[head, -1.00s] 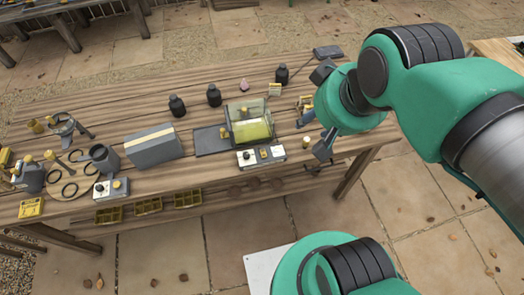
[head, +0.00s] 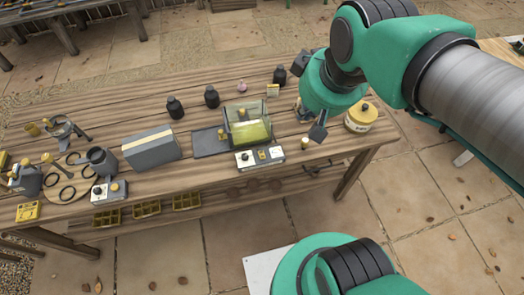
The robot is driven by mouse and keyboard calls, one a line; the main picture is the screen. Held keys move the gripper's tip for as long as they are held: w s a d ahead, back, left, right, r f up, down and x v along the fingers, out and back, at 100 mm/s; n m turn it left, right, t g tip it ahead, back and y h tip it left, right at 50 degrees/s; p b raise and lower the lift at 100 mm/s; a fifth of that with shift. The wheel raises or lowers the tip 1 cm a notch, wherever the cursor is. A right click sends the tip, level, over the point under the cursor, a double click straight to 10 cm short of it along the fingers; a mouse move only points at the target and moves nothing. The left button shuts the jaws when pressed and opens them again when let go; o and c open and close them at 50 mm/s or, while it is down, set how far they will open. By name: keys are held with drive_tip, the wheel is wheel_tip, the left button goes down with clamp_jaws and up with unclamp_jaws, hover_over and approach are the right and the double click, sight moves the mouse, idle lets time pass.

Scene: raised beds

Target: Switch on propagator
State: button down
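The propagator (head: 248,124), a clear-lidded box with yellow-green contents, sits on the wooden table right of its middle. A pale control box (head: 260,157) with a dark knob, a yellow part and a white panel lies directly in front of it. My gripper (head: 308,98) is to the right of the propagator, apart from it and from the control box. Its two dark fingers are spread wide, with nothing visibly held between them. The gripper body hides part of the table's right end. Switch markings are too small to read.
A second pale control box (head: 109,191) lies at the table's (head: 218,175) front left. A grey box (head: 152,148) stands left of the propagator, with dark bottles (head: 212,97) behind. A yellow-labelled jar (head: 361,117) stands at the right end.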

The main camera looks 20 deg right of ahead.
drive_tip(key=w+a+f+n+g, duration=0.1)
drive_tip(key=w+f+n+g, duration=0.1)
drive_tip(key=w+f+n, duration=0.4)
drive_tip(key=n+g+b, duration=0.3)
drive_tip(key=n+g, duration=0.1)
drive_tip(key=n, duration=0.5)
hover_over(262, 155)
drive_tip(key=w, duration=0.2)
wheel_tip(262, 155, down, 21)
drive_tip(key=shift+w+f+n, duration=0.1)
drive_tip(key=shift+f+n, duration=0.2)
drive_tip(key=shift+f, duration=0.25)
drive_tip(key=f+b, duration=0.1)
drive_tip(key=f, duration=0.3)
drive_tip(key=s+f+b, duration=0.1)
drive_tip(key=f, duration=0.4)
drive_tip(key=s+f+b, duration=0.1)
drive_tip(key=f, duration=0.3)
drive_tip(key=shift+f, duration=0.4)
